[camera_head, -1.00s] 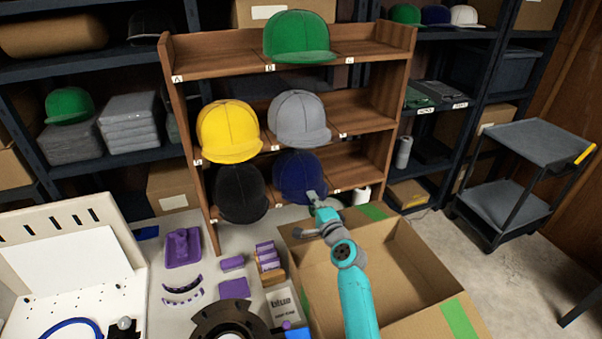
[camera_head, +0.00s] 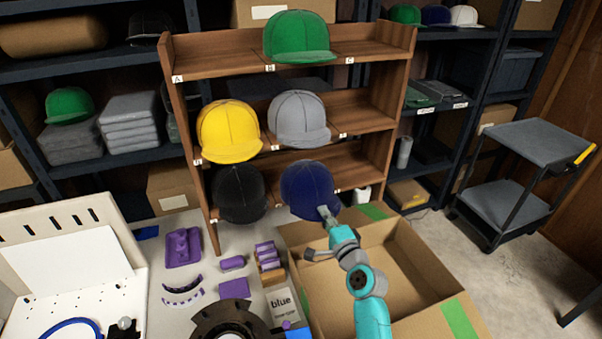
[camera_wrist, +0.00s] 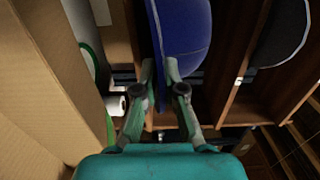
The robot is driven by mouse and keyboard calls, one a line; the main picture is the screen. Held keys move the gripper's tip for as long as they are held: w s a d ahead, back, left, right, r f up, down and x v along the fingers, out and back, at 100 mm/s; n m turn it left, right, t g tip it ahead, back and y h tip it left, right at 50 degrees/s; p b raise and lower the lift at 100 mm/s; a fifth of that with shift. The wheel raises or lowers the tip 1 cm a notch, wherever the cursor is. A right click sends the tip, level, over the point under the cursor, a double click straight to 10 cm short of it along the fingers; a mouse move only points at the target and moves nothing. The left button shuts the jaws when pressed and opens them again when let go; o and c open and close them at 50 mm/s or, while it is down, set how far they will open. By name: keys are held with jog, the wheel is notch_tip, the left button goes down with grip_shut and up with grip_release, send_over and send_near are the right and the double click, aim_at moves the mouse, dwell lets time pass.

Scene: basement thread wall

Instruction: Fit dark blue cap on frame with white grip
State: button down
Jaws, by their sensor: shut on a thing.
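The dark blue cap (camera_head: 307,190) is at the lower right bay of the wooden rack, in front of the shelf. My gripper (camera_head: 327,213) is shut on its brim at the lower right. In the wrist view, the dark blue cap (camera_wrist: 186,35) has its brim edge-on between the two fingertips of my gripper (camera_wrist: 158,72). A dark round ring-like piece (camera_head: 226,320) with a pale centre lies at the bottom edge, partly cut off. I cannot tell whether it is the frame, and no white grip is clearly seen.
The wooden rack (camera_head: 388,120) also holds green (camera_head: 297,38), yellow (camera_head: 229,130), grey (camera_head: 299,119) and black (camera_head: 240,194) caps. An open cardboard box (camera_head: 400,275) lies under my arm.

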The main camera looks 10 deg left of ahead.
jog(key=v, duration=1.2)
